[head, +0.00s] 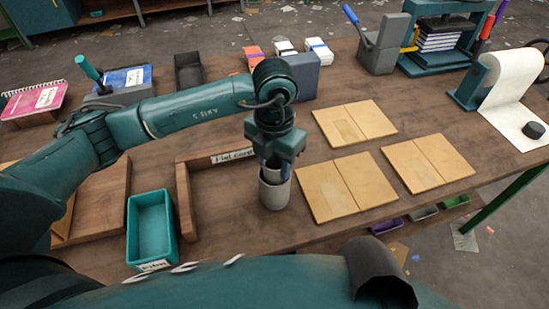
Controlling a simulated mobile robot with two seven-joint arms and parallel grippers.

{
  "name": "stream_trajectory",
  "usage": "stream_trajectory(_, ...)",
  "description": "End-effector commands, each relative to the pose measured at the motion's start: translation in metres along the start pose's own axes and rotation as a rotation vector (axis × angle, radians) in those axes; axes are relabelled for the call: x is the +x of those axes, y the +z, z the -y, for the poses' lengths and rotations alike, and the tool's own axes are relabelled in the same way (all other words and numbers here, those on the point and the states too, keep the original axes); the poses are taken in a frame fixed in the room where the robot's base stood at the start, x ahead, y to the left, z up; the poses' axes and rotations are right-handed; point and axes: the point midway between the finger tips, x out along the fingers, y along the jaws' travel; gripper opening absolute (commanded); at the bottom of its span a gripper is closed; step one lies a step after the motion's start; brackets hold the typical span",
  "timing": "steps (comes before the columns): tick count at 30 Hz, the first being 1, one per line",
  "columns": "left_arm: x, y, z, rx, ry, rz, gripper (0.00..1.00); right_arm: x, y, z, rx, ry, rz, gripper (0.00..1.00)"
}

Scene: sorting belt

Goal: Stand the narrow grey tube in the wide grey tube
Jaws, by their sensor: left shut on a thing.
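The wide grey tube (273,194) stands upright on the wooden table near the middle of the head view, at the right end of the tray labelled "Flat card". My left gripper (275,168) points down right over its mouth. It is shut on a grey piece that I take to be the narrow grey tube (272,163). Only a little of that piece shows between the fingers. Its lower end is hidden by the fingers and the wide tube's rim, so I cannot tell how far it is inside. My right gripper is not in view.
Flat cardboard pieces (345,187) lie just right of the tube. The wooden "Flat card" tray (185,200) and a teal bin (151,230) are on the left. A grey block (303,76) and small boxes stand behind. A paper roll holder (467,90) stands far right.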

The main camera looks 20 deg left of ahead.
Motion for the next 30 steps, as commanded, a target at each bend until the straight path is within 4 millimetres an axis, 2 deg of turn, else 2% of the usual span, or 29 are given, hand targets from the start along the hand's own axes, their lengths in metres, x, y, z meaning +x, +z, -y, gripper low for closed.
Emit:
stream_trajectory(13,0.008,0.000,0.000,0.000,0.000,0.001,0.10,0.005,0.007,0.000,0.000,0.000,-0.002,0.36)
stream_trajectory(14,0.008,0.000,0.000,0.000,0.000,0.002,0.43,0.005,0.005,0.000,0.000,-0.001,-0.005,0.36)
stream_trajectory(15,0.006,0.000,0.000,-0.001,-0.001,0.001,0.47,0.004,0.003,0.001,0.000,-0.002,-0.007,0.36)
stream_trajectory(22,0.006,0.000,0.000,-0.001,-0.001,0.001,0.64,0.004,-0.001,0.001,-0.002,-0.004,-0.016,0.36)
stream_trajectory(30,0.004,0.000,0.000,-0.001,-0.001,0.001,0.64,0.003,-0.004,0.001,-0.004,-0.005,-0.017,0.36)
